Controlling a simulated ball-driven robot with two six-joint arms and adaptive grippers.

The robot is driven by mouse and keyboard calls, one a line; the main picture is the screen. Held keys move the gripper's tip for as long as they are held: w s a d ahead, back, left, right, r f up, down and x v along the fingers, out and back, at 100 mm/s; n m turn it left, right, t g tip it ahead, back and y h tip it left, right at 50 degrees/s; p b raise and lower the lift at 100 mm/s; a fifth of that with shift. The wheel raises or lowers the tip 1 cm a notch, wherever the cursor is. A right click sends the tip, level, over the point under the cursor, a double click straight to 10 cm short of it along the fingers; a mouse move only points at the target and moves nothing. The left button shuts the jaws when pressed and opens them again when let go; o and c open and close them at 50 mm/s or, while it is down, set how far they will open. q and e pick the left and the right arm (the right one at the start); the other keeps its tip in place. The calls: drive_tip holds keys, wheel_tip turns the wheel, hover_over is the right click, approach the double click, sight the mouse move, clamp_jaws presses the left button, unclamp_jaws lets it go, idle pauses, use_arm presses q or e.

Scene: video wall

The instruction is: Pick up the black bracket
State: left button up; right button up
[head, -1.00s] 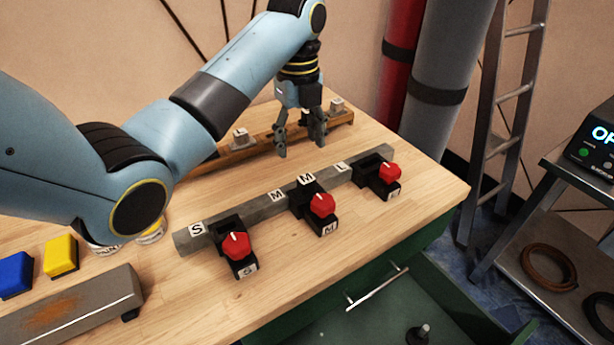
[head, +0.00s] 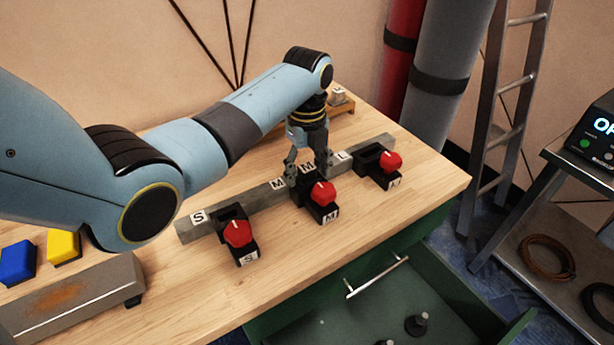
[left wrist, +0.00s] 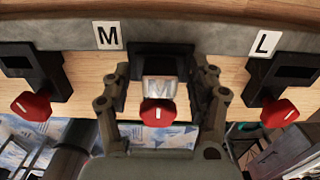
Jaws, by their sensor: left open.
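Three black brackets with red knobs sit along a grey bar (head: 262,198) on the wooden bench. The left bracket (head: 232,213) is near the bar's S end. The middle bracket (head: 312,209) is under my left gripper (head: 307,180). The right bracket (head: 369,163) is near the L label. My left gripper is open, its fingers pointing down around the middle bracket. In the left wrist view, the fingers (left wrist: 162,92) stand either side of the middle bracket (left wrist: 162,52), with no clear grip on it. Its back part is partly hidden in the head view. My right gripper is out of view.
A wooden rail (head: 345,106) lies behind, mostly hidden by my arm. Blue (head: 17,263) and yellow (head: 63,245) blocks and a grey block (head: 75,300) are at left. An open green drawer (head: 375,315) is in front. A ladder (head: 505,130) stands right.

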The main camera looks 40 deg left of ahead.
use_arm(q)
drive_tip(key=c, duration=0.8)
clamp_jaws()
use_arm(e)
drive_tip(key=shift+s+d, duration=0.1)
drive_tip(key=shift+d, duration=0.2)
use_arm(q)
drive_tip(key=shift+r, duration=0.1)
